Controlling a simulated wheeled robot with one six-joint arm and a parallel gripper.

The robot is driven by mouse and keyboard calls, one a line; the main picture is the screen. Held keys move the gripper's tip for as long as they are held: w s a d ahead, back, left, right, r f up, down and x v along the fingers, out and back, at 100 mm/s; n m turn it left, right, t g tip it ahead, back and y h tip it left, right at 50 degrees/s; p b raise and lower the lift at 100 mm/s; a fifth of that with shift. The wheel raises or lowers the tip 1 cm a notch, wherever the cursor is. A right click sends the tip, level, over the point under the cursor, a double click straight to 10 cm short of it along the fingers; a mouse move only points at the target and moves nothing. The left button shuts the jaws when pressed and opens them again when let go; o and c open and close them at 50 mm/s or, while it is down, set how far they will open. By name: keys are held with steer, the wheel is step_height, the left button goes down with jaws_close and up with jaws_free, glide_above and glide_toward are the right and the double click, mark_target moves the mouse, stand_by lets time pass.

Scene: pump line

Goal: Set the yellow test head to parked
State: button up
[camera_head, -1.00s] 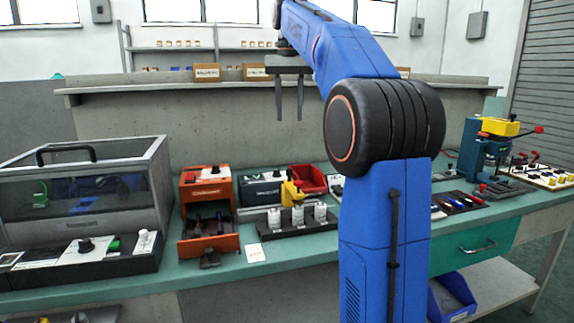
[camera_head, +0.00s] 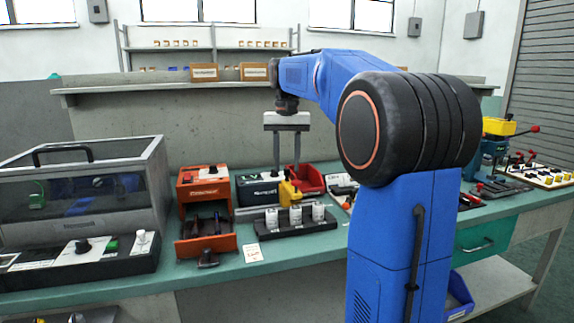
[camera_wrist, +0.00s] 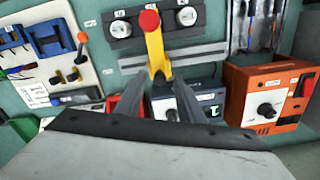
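A yellow test head (camera_head: 289,193) stands on the bench beside a dark rack of white cylinders. In the wrist view the yellow test head (camera_wrist: 155,48) is a long arm with a red knob at its far end, lying across a grey rail. My gripper (camera_head: 287,170) is open and empty, pointing down just above the yellow part. In the wrist view my gripper (camera_wrist: 159,84) has its fingertips apart near the yellow part's near end. I cannot tell whether they touch it. Another yellow part (camera_head: 500,127) tops a blue press at the right.
The rack of white cylinders (camera_head: 262,232) is in front. An orange box (camera_head: 205,187) with an open drawer stands left, a dark grey box (camera_head: 254,190) behind, and a red bin (camera_head: 308,180) to the right. A clear-sided case (camera_head: 158,190) fills the bench's left end.

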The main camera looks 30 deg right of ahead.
steer(key=shift+f, duration=0.35)
steer(key=shift+c, duration=0.3)
jaws_close()
steer(key=w+a, duration=0.4)
steer(key=a, duration=0.9)
steer(key=shift+a, duration=0.4)
steer(key=shift+r, duration=0.1)
steer(key=shift+o, duration=0.3)
jaws_free()
steer(key=shift+a, duration=0.15)
step_height(320, 180, up, 17)
steer(key=shift+r, duration=0.15)
